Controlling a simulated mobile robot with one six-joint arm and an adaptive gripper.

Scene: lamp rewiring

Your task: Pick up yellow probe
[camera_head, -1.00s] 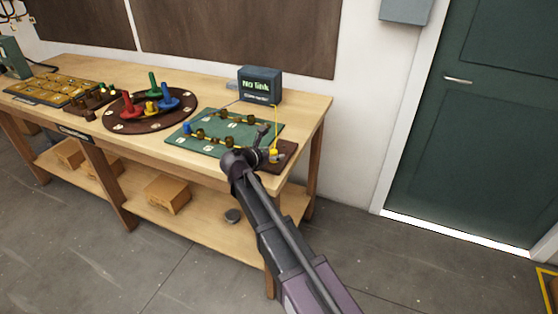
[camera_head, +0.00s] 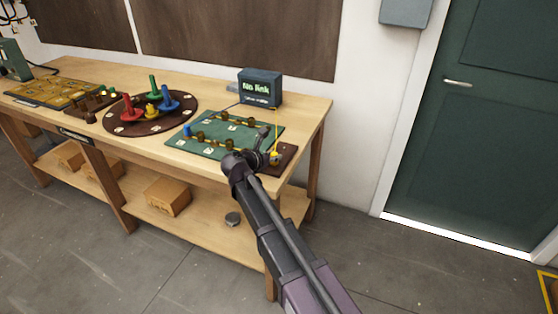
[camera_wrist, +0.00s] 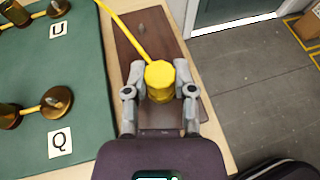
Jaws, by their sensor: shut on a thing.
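The yellow probe (camera_wrist: 159,82) stands on a small brown wooden block at the right end of the bench, with a yellow wire running from its top. In the wrist view my gripper (camera_wrist: 160,92) has one finger on each side of the probe and is shut on it. In the head view the probe (camera_head: 275,157) shows just right of my gripper (camera_head: 262,150), its wire rising to the dark box reading "No link" (camera_head: 260,87). I cannot tell whether the probe is clear of the brown block (camera_wrist: 143,40).
Left of the probe lies a green board (camera_head: 214,148) with brass posts, a blue peg and letter labels such as U and Q. A round brown board (camera_head: 120,128) with coloured pegs stands farther left. Open floor lies right of the bench, before a green door (camera_head: 490,150).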

